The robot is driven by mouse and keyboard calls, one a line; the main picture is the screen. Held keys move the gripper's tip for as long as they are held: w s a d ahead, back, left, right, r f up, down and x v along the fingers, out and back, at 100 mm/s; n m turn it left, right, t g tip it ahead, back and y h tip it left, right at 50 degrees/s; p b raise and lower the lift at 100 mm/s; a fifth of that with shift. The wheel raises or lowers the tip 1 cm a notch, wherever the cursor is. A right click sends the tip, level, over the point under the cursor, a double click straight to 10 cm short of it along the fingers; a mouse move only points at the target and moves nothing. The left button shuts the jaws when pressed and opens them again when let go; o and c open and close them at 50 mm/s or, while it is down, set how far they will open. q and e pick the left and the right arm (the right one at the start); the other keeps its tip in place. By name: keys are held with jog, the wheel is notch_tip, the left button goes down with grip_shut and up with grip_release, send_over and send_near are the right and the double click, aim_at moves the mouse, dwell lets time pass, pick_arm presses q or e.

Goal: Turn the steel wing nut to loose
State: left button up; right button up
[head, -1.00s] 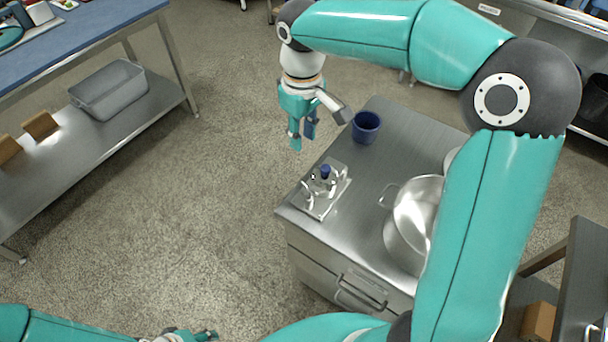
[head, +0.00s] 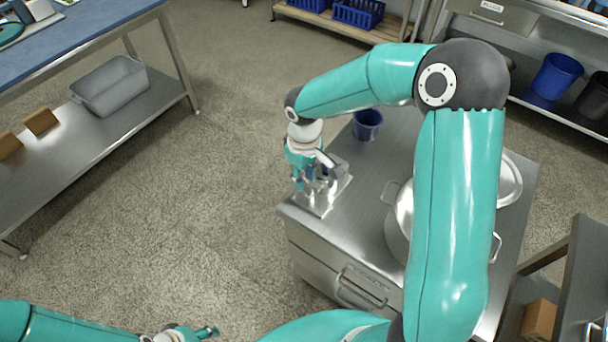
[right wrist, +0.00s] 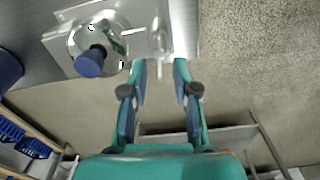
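The small steel mill (head: 335,186) stands on a flat steel plate at the cabinet's near left corner. In the right wrist view its round steel body (right wrist: 103,38) carries a blue knob (right wrist: 90,62). A blurred, shiny upright piece, which looks like the steel wing nut (right wrist: 160,38), is just beyond and between my right fingertips. My right gripper (head: 311,182) points down over the mill; its fingers are apart with a gap between them in the right wrist view (right wrist: 160,66). I cannot tell whether they touch anything. My left gripper (head: 190,333) is at the bottom edge, away from the mill.
On the steel cabinet (head: 350,232) are a blue cup (head: 367,125) behind the mill and a large steel pot (head: 399,222) to the right, partly behind my right arm. A lower shelf at left holds a grey bin (head: 110,87). The floor left of the cabinet is clear.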

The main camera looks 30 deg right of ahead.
grip_shut()
dwell(0.3)
jog(key=shift+a+n, duration=0.1)
jog(key=shift+n, duration=0.7)
grip_release()
